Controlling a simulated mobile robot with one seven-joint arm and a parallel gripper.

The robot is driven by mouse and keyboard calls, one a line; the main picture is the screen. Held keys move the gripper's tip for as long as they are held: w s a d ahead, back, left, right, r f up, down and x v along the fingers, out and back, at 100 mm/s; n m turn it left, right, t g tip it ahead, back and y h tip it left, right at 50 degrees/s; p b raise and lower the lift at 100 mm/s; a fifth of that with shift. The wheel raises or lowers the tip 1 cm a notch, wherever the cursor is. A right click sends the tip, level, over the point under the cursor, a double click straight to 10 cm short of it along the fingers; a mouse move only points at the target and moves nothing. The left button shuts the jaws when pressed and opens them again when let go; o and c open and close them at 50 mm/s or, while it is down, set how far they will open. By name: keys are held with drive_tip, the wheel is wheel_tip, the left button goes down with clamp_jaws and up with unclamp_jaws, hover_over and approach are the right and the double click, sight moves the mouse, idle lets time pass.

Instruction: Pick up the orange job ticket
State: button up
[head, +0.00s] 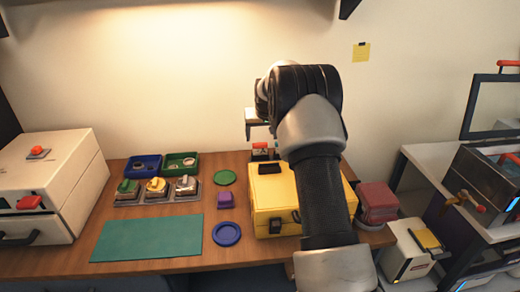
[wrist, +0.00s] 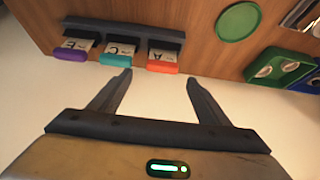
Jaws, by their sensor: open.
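The orange job ticket (wrist: 162,66), marked A, sits in a dark rack (wrist: 125,32) in the wrist view, at the rack's right end. A teal ticket (wrist: 118,58) marked C is beside it, and a purple ticket (wrist: 77,46) marked E is at the left end. My gripper (wrist: 159,78) is open and empty. Its fingertips point toward the rack, with the orange ticket roughly between them in the picture and apart from them. In the head view, my gripper (head: 253,124) is above the back of the table, and the arm and yellow case hide most of the rack.
A yellow case (head: 272,190) stands in front of the rack area. Green (head: 182,164) and blue (head: 143,165) trays stand farther left. The wall is close behind.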

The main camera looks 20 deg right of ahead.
sight(260, 144)
drive_tip(key=x, duration=0.5)
drive_tip(key=shift+a+f, duration=0.15)
drive_tip(key=shift+a, duration=0.05)
drive_tip(key=shift+c, duration=0.2)
drive_tip(key=c, duration=1.1)
